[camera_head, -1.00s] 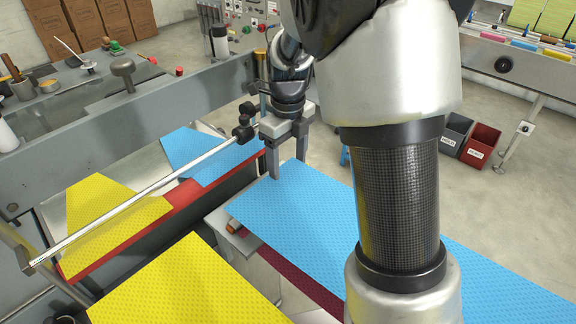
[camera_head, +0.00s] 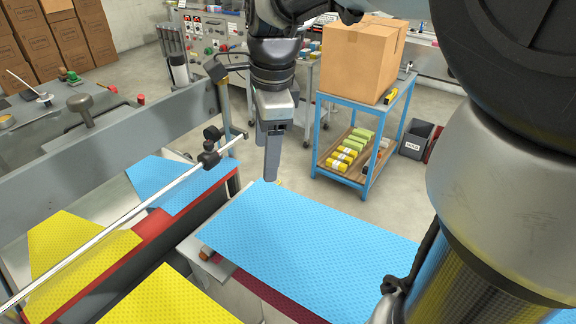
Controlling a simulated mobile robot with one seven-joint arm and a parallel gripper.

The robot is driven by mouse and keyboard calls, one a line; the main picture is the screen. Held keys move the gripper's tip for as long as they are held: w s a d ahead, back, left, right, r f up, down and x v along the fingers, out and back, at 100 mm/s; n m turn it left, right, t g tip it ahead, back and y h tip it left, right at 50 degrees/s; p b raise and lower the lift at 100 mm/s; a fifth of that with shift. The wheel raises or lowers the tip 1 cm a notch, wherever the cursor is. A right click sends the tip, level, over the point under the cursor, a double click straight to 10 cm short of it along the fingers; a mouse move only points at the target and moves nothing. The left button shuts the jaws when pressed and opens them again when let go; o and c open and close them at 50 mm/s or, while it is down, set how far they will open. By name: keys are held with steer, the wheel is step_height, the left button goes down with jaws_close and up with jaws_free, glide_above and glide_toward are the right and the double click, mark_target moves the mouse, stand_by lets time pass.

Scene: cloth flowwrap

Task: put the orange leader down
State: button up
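No orange leader is clearly recognisable in the camera view. A small orange-brown end (camera_head: 207,252) shows under the left corner of the blue dimpled sheet (camera_head: 310,240), too small to identify. My gripper (camera_head: 271,178) points down at the far left edge of the blue sheet. Its fingers overlap from this side, so I cannot tell whether they are open or shut. A tiny yellowish spot shows beside the fingertips; I cannot tell what it is.
Yellow sheets (camera_head: 165,299) and another blue sheet (camera_head: 172,181) lie left, by a metal rod (camera_head: 110,225) and red-edged frame. A blue cart (camera_head: 366,188) with a cardboard box (camera_head: 362,65) stands beyond. Grey floor is open between.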

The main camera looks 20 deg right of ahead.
steer(key=s+n+t, duration=0.4)
steer(key=s+n, duration=0.9)
steer(key=n, duration=0.6)
steer(key=shift+s+d+r+h, duration=0.15)
steer(key=shift+s+d+h, duration=0.15)
steer(key=shift+r, duration=0.1)
step_height(320, 180, up, 3)
steer(key=p, duration=0.3)
